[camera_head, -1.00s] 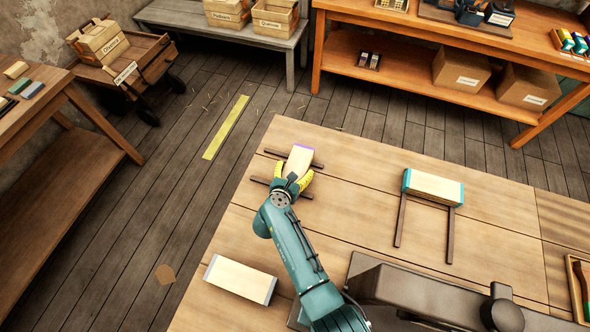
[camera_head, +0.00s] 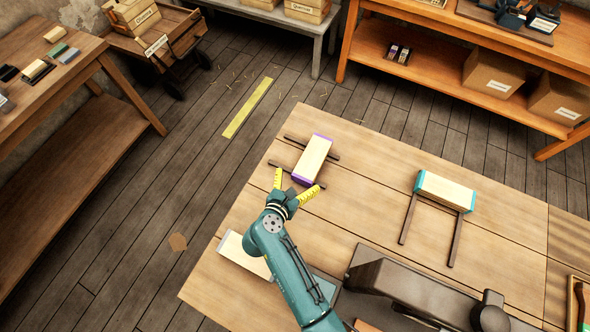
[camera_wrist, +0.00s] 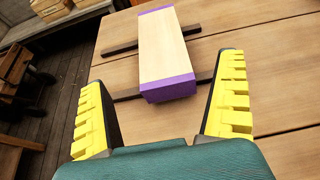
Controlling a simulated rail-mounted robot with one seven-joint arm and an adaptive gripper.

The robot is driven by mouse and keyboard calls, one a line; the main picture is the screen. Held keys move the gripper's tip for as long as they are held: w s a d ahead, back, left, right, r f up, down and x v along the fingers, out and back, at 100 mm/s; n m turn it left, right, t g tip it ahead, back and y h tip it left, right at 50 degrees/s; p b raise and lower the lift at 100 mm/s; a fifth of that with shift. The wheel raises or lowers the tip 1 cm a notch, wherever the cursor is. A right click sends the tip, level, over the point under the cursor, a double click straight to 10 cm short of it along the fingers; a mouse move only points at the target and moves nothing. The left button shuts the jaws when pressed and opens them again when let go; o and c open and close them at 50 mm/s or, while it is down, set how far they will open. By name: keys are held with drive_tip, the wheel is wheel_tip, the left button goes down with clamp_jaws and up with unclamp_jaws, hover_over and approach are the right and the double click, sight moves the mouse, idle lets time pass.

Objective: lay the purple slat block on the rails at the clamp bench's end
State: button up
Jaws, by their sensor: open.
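The purple slat block (camera_head: 313,160), pale wood with purple ends, lies across two dark rails (camera_head: 331,155) at the far left end of the bench top (camera_head: 362,210). In the wrist view the block (camera_wrist: 165,48) rests on both rails (camera_wrist: 122,47), its near purple end facing me. My gripper (camera_head: 297,182) is open and empty, its yellow fingers spread wide just short of the block's near end. In the wrist view my gripper (camera_wrist: 163,98) shows a clear gap between its fingers and the block.
A teal-ended block (camera_head: 446,191) lies on another pair of rails to the right. A pale block (camera_head: 240,256) lies at the near left edge, partly behind my arm. A dark clamp (camera_head: 415,290) stands at the front. Bare bench lies between the rail pairs.

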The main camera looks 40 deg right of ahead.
drive_tip(key=w+a+r+n+t, duration=0.2)
drive_tip(key=w+r+n+t, duration=0.25)
drive_tip(key=r, duration=0.55)
drive_tip(key=w+a+r+n+t, duration=0.25)
drive_tip(key=r+n+t, duration=0.2)
drive_tip(key=r, duration=0.65)
drive_tip(key=w+a+r+n+t, duration=0.2)
drive_tip(key=w+r+n+t, duration=0.25)
drive_tip(key=r, duration=0.55)
drive_tip(key=s+a+r+n+t+y, duration=0.3)
drive_tip(key=a+r+n+y, duration=0.55)
drive_tip(key=n, duration=0.55)
drive_tip(key=s+a+r+n+t+y, duration=0.25)
drive_tip(key=a+r+n+y, duration=0.25)
drive_tip(key=r+n+y, duration=0.8)
drive_tip(key=s+d+n+g+h, duration=0.2)
drive_tip(key=s+d+n+h, duration=0.1)
drive_tip(key=s+n+h, duration=0.5)
drive_tip(key=shift+d+r+n+h, duration=0.15)
drive_tip(key=shift+d+n+h, duration=0.25)
drive_tip(key=shift+h, duration=0.55)
drive_tip(key=shift+r, duration=0.1)
